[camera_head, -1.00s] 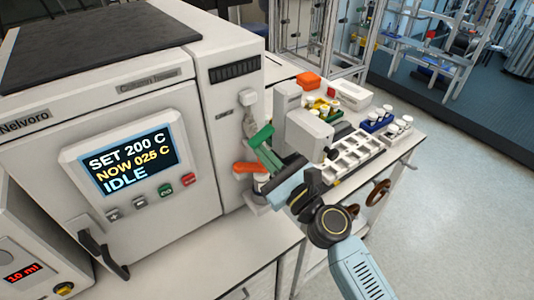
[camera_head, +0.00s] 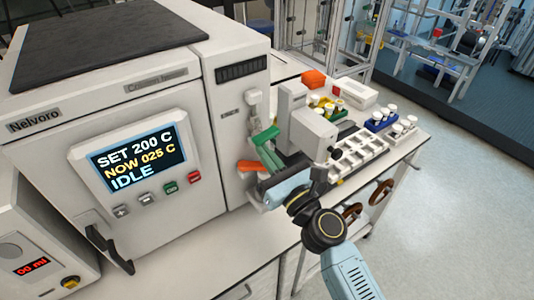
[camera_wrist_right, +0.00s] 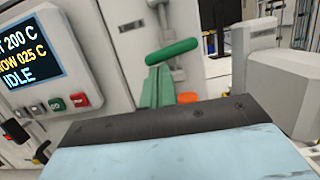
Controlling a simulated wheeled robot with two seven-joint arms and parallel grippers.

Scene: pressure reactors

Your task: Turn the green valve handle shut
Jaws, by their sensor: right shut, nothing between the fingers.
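The green valve handle (camera_head: 265,135) is a bar on the pipework at the right side of the large white reactor. It lies slightly tilted, its right end higher, and shows in the right wrist view (camera_wrist_right: 172,51). My right gripper (camera_head: 264,150) is shut and empty, its greenish fingers just below the handle. In the right wrist view the fingertips (camera_wrist_right: 157,70) point up close under the handle's left part; I cannot tell whether they touch it. My left gripper is not in view.
An orange handle (camera_head: 251,166) sits low beside my right fingers, partly hidden in the right wrist view (camera_wrist_right: 188,97). A white instrument (camera_head: 312,130) and a white compartment tray (camera_head: 352,157) stand to the right. The reactor's display (camera_head: 138,158) reads IDLE.

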